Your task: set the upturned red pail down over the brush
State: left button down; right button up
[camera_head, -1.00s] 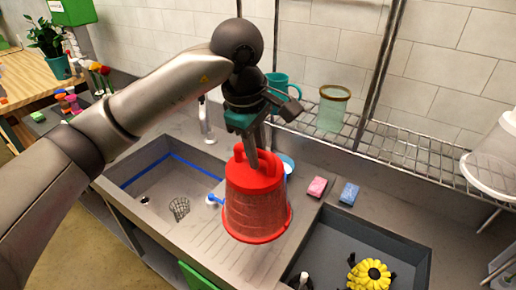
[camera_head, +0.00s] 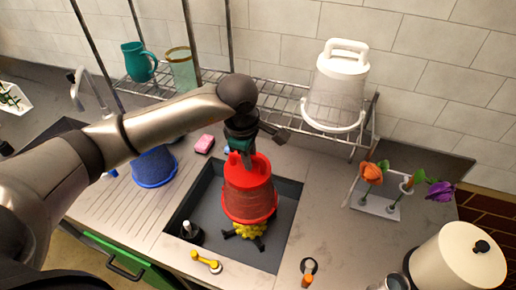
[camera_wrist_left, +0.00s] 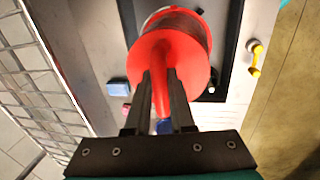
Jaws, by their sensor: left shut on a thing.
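The red pail (camera_head: 248,192) is upturned and hangs over the dark sink basin. My left gripper (camera_head: 246,158) is shut on the handle on its upper side, which also shows in the left wrist view (camera_wrist_left: 160,85). Under the pail's rim a yellow thing with dark legs (camera_head: 250,231) shows partly in the basin; the rest is hidden. A dark stand with a white upright tip (camera_head: 189,231) is in the basin's left front corner. A yellow-handled thing with a white end (camera_head: 207,262) lies on the front counter. I cannot tell which of these is the brush. My right gripper is out of view.
The sink basin's edge (camera_head: 296,213) surrounds the pail. A blue pail (camera_head: 153,168) and a pink sponge (camera_head: 204,144) are on its left. A white pail (camera_head: 335,90) stands on the wire rack behind.

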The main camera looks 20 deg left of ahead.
aim_at(250, 176)
pick_arm(q)
jog(key=shift+a+f+b, duration=0.2)
jog(key=shift+f+b, duration=0.15)
jog(key=shift+f, duration=0.65)
jog(key=shift+d+f+b, duration=0.1)
jog(key=shift+f+b, duration=0.4)
jog(key=shift+f, duration=0.15)
notch_tip(250, 176, down, 4)
jog(key=b, duration=0.4)
jog(key=shift+f+b, duration=0.35)
jog(key=shift+f, duration=0.1)
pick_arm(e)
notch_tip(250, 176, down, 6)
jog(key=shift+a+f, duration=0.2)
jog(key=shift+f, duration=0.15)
pick_arm(q)
jog(key=shift+f+b, duration=0.2)
jog(key=shift+b, duration=0.2)
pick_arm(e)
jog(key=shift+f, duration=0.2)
